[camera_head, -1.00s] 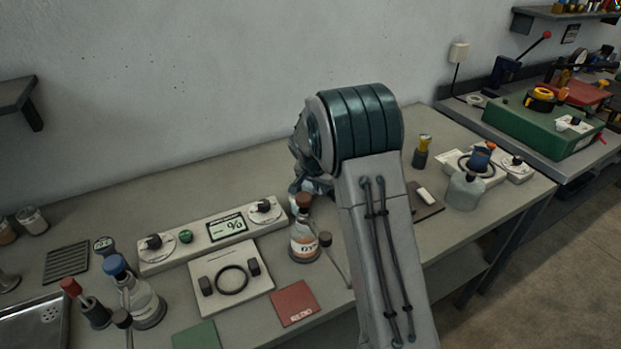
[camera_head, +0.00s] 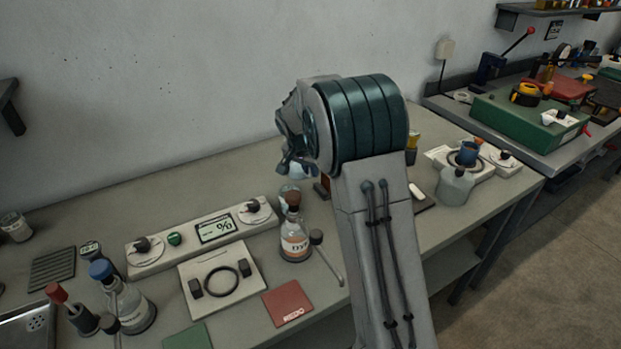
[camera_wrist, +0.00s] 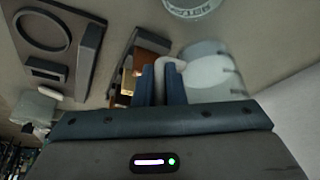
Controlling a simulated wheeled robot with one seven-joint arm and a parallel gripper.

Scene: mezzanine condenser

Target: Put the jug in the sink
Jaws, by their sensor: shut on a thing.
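The jug (camera_wrist: 210,75) is a whitish, translucent vessel with dark marks on its side. In the wrist view it is right of the blue fingers of my gripper (camera_wrist: 162,84), which are shut on its pale handle. In the head view my gripper (camera_head: 293,168) is mostly hidden behind my arm, above the back of the bench. A small pale, clear part below it is probably the jug (camera_head: 288,188). The sink (camera_head: 27,328) is a metal basin at the bottom left, with drain holes; only its corner shows.
A labelled bottle (camera_head: 294,242) stands just below my gripper. A control panel (camera_head: 207,234), a plate with a black ring (camera_head: 222,279) and a blue-capped bottle (camera_head: 133,304) lie between it and the sink. A red mat (camera_head: 288,303) is flat near the front edge.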

